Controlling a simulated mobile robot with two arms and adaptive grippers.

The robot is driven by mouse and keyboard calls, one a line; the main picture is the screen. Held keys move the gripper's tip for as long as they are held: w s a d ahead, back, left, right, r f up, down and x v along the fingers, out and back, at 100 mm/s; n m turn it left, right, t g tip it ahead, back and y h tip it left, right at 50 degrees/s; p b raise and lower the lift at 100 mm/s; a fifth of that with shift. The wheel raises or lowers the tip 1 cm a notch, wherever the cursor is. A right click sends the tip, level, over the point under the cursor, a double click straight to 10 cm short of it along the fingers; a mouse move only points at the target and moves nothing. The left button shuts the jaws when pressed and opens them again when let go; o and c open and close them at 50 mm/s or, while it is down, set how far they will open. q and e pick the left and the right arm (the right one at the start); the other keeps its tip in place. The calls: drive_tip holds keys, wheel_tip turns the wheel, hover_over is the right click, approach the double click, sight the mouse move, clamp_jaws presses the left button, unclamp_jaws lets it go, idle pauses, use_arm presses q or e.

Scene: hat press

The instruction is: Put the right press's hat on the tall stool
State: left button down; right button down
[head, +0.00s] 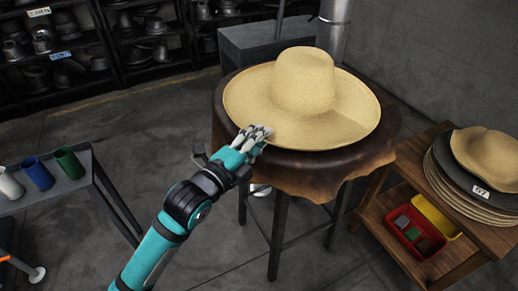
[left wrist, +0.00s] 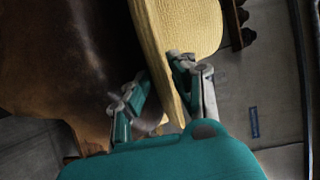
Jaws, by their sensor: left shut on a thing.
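A wide-brimmed straw hat (head: 304,82) sits on the leather-covered top of the tall stool (head: 224,106) in the head view. My left gripper (head: 257,136) is at the hat's near left brim and is shut on it. In the left wrist view the hat brim (left wrist: 170,62) passes between the two fingers of my left gripper (left wrist: 160,92). The dark leather of the stool (left wrist: 70,60) hangs to the left in that view. My right gripper is not in view, and no press can be made out.
A wooden shelf (head: 408,156) at the right bears stacked hats (head: 488,158), with a red bin (head: 419,236) and a yellow bin (head: 436,216) below. A table with cups (head: 70,162) stands at the left. Dark shelves (head: 110,62) line the back. The floor between is clear.

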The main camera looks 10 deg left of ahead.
use_arm(q)
wheel_tip(320, 180, down, 3)
drive_tip(key=shift+f, duration=0.2)
drive_tip(key=c, duration=1.1)
unclamp_jaws()
drive_tip(key=shift+s, duration=0.1)
drive_tip(key=b+v, duration=0.1)
drive_tip(key=v, duration=1)
drive_tip(key=shift+s+a, duration=0.2)
drive_tip(key=shift+s, duration=0.15)
